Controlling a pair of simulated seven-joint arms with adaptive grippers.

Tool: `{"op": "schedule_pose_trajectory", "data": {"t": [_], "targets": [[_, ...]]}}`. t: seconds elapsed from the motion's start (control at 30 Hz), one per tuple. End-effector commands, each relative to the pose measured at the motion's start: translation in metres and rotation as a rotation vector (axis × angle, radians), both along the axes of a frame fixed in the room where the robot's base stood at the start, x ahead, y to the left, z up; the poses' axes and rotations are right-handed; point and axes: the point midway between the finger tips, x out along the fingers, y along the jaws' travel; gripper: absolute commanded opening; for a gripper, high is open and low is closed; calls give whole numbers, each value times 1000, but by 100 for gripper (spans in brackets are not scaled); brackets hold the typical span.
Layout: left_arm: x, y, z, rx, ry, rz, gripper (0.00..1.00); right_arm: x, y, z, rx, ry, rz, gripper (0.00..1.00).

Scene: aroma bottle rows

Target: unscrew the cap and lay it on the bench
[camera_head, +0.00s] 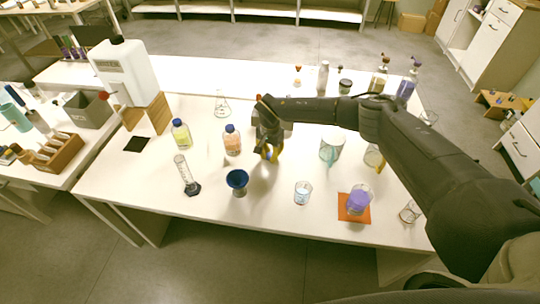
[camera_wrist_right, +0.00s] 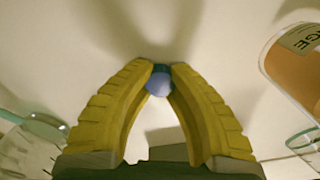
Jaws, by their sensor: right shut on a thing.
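My right gripper (camera_head: 268,156) is over the middle of the bench (camera_head: 130,190), just right of the orange bottle (camera_head: 232,145). In the right wrist view its yellow fingers (camera_wrist_right: 160,78) are closed at the tips on a small blue round piece (camera_wrist_right: 159,84) that looks like a cap. The fingers hide it in the head view. The orange bottle stands upright, and part of it shows at the right of the wrist view (camera_wrist_right: 300,62). Blue shows at its neck in the head view; I cannot tell whether this is a cap or a ring. My left gripper is out of view.
A yellow bottle (camera_head: 181,136) and a measuring cylinder (camera_head: 188,178) stand to the left. A dark blue funnel-like cup (camera_head: 237,179) and a small beaker (camera_head: 303,193) stand near the front. A larger beaker (camera_head: 331,148) is right of the gripper. A purple beaker (camera_head: 358,198) sits on an orange mat.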

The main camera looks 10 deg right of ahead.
Motion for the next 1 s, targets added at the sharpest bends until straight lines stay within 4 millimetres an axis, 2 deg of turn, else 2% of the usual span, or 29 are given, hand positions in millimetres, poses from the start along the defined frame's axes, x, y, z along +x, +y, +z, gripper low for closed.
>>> {"op": "schedule_pose_trajectory", "data": {"t": [0.27,0.3,0.43,0.77,0.87,1.0], "targets": [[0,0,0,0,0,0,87,0,0,-3,0,1,0,0],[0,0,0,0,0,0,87,0,0,-3,-1,1,0,20],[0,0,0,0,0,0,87,0,0,-3,0,1,0,35],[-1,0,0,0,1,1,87,0,0,1,0,0,-1,36],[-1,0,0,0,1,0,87,1,0,10,0,-1,0,36],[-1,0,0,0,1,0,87,1,0,32,0,-3,0,36]]}}
